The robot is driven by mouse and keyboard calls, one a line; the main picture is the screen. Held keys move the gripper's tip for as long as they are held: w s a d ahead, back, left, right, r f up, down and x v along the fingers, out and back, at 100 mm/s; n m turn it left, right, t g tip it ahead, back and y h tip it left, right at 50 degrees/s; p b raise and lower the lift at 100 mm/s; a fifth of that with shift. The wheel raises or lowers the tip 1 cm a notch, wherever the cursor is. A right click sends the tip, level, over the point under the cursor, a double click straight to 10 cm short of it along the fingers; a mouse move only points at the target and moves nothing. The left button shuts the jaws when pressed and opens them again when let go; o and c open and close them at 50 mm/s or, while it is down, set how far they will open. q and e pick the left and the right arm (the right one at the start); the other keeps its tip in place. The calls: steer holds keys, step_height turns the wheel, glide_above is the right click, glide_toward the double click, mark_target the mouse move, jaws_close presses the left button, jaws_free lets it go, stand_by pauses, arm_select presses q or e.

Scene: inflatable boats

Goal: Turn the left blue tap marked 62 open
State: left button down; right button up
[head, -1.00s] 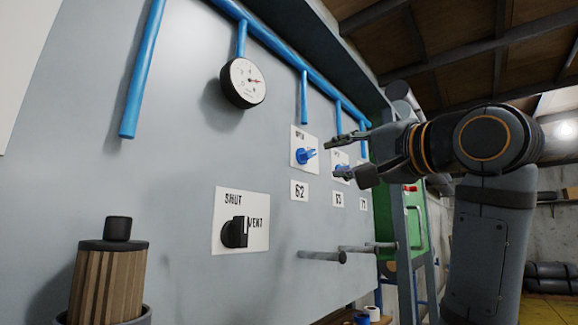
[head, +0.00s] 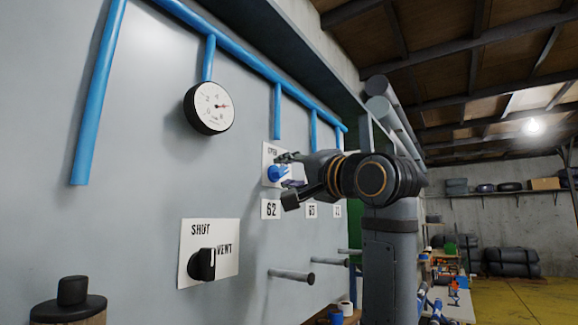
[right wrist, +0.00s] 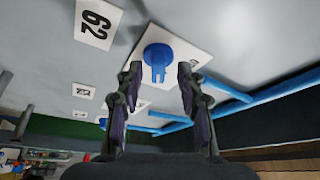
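The left blue tap (head: 277,173) sits on a white plate on the grey panel, above the label 62 (head: 271,209). My right gripper (head: 289,180) is open at the tap. In the right wrist view its two fingers (right wrist: 160,74) stand apart on either side of the handle, with gaps showing. The fingers partly hide the tap in the head view. My left gripper is not in view.
A SHUT/VENT plate with a black knob (head: 203,264) is lower left on the panel. A gauge (head: 209,108) and blue pipes (head: 97,100) are above. Grey pegs (head: 291,276) stick out below the tap. A black-capped wooden post (head: 68,307) stands at lower left.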

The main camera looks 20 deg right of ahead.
steer(key=shift+w+f, duration=0.1)
steer(key=shift+c, duration=0.6)
steer(key=shift+w+a, duration=0.1)
steer(key=shift+w, duration=0.05)
steer(key=shift+c, duration=1.3)
steer(key=shift+w+a, duration=0.1)
steer(key=shift+c, duration=1.1)
jaws_close()
steer(key=shift+f, duration=0.1)
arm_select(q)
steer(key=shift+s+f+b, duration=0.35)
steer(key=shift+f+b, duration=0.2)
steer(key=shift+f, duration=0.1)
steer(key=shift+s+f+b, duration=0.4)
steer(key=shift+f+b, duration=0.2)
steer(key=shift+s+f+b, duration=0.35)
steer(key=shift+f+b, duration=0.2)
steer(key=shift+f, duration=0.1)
arm_select(e)
steer(key=shift+w+d+f+n+g+y, duration=0.1)
steer(key=shift+n+g+y, duration=0.15)
steer(key=shift+n+y, duration=1.7)
steer(key=shift+w+d+f+n+g+y, duration=0.15)
steer(key=shift+n+y, duration=0.3)
steer(key=shift+n, duration=2.95)
steer(key=shift+w+d+n+g+y, duration=0.1)
steer(key=shift+n+g+y, duration=0.2)
steer(key=shift+n+y, duration=1.65)
steer(key=shift+n+h, duration=0.55)
steer(key=shift+n, duration=0.45)
